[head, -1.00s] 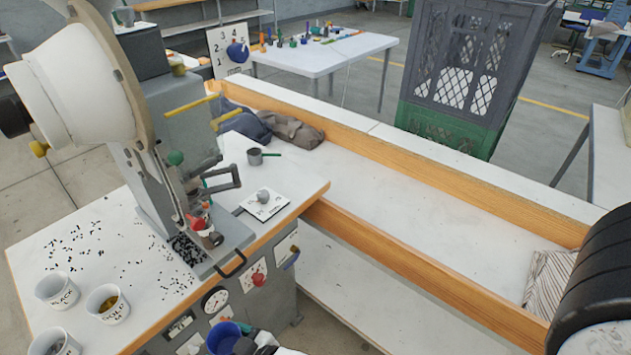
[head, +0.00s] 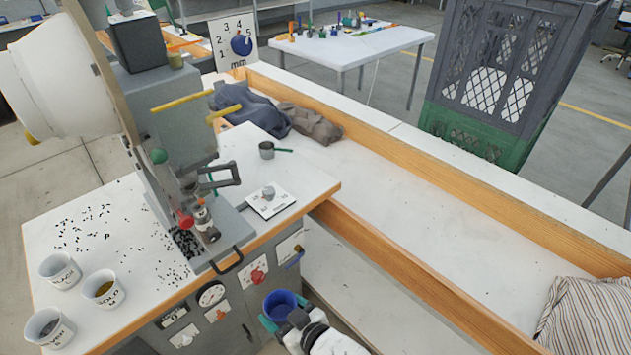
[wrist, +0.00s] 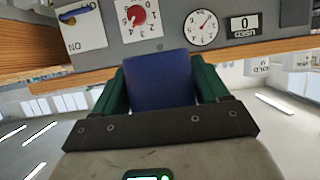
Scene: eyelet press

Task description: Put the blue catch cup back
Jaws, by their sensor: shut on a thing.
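The blue catch cup (head: 279,305) is in my gripper (head: 283,318), low in front of the press cabinet in the head view. In the wrist view the blue cup (wrist: 160,80) sits between the two green fingers of my gripper (wrist: 161,85), which are shut on it. The cup looks upright in the head view, with its open rim up. The eyelet press (head: 175,120) stands on the white bench, with black eyelets on its base. The cup is apart from the press, below the bench top's front edge.
White cups (head: 104,289) stand at the bench's left. A small metal cup (head: 267,150) and a white card (head: 271,200) lie on the bench. A wood-edged trough (head: 430,220) runs to the right.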

